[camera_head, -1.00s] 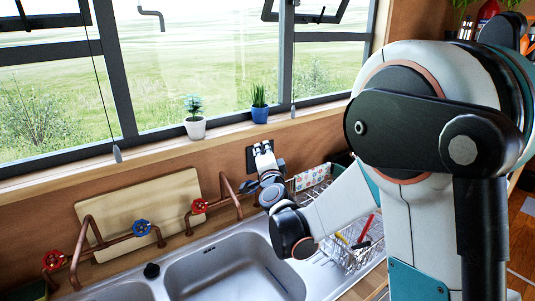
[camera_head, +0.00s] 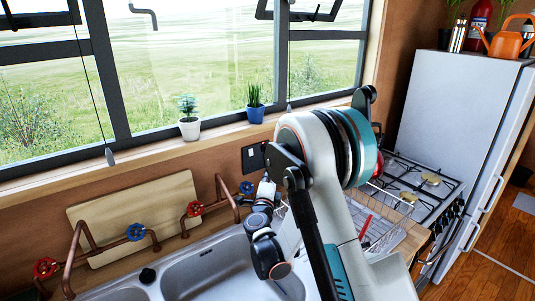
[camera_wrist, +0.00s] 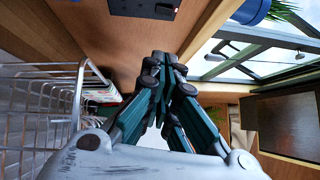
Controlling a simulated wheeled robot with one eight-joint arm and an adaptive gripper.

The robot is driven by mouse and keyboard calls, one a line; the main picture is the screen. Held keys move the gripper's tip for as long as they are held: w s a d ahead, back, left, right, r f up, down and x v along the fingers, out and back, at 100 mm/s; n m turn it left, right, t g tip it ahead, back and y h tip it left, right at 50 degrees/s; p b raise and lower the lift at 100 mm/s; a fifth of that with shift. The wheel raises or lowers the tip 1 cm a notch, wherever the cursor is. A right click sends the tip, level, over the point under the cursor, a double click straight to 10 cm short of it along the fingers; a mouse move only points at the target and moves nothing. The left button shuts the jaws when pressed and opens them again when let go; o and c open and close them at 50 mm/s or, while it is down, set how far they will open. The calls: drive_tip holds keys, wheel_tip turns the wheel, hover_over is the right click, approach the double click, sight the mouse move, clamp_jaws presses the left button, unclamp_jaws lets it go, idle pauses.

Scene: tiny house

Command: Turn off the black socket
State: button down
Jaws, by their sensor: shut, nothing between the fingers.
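The black socket (camera_head: 253,157) is a dark rectangular plate on the wooden wall under the window sill, above the sink's back right corner. In the wrist view the black socket (camera_wrist: 146,8) is cut by the top edge, with a small reddish spot on it. My gripper (camera_head: 267,184) is below and slightly right of the socket in the head view, apart from it. In the wrist view my gripper (camera_wrist: 165,60) is shut with its fingertips together and nothing between them. The socket's switch position cannot be made out.
Copper pipes with red and blue valves (camera_head: 136,231) stand behind the sink (camera_head: 205,268). A wire dish rack (camera_wrist: 40,105) is close beside my gripper. Potted plants (camera_head: 189,128) stand on the sill. A stove (camera_head: 410,185) and white fridge (camera_head: 450,110) are at the right.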

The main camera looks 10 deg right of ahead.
sight(264, 148)
drive_tip(key=w+a+b+x, duration=0.1)
drive_tip(key=a+b+x, duration=0.1)
drive_tip(key=x, duration=1)
drive_tip(key=shift+w+a+r, duration=0.2)
drive_tip(key=shift+w+r, duration=0.15)
